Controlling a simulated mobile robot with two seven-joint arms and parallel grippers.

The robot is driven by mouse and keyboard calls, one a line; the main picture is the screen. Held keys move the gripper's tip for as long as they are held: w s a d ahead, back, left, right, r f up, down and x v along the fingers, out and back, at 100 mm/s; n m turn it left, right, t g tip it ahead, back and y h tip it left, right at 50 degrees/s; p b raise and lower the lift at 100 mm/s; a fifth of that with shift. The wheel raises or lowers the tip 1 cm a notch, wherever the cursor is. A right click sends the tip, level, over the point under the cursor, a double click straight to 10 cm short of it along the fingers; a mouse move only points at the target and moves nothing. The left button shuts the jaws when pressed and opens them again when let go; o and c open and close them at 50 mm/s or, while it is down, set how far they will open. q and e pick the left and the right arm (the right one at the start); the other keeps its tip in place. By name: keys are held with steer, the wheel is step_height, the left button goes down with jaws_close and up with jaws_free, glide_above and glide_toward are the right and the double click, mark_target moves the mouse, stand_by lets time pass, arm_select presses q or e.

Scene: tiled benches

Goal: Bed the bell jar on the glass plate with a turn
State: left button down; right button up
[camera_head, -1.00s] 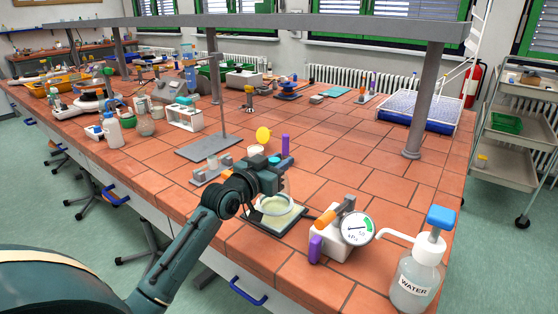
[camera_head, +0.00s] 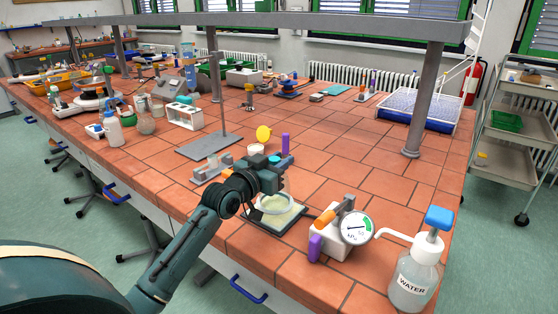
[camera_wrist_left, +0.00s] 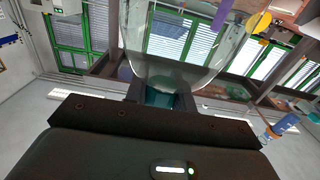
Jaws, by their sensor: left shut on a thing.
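The clear bell jar (camera_head: 286,190) stands upright over the pale yellow-green glass plate (camera_head: 292,218) near the bench's front edge. My left gripper (camera_head: 271,178) is shut on the upper part of the jar and partly hides it. In the left wrist view the clear jar (camera_wrist_left: 172,62) fills the space above the gripper (camera_wrist_left: 165,97), its glass between the fingers. The jar's rim lies within the plate's outline. I cannot tell whether the rim touches the plate all round. My right gripper is not in view.
A pressure gauge (camera_head: 356,228) on a white block stands right of the plate. A water bottle (camera_head: 415,275) stands at the front right. A retort stand base (camera_head: 209,146) lies behind left, with a yellow disc (camera_head: 263,133) and purple cylinder (camera_head: 285,142) behind the gripper. Bare tiles lie at the right.

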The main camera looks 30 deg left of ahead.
arm_select(q)
steer(key=shift+f+b, duration=0.6)
steer(key=shift+f, duration=0.35)
stand_by(0.5)
steer(key=c, duration=1.7)
jaws_free()
jaws_close()
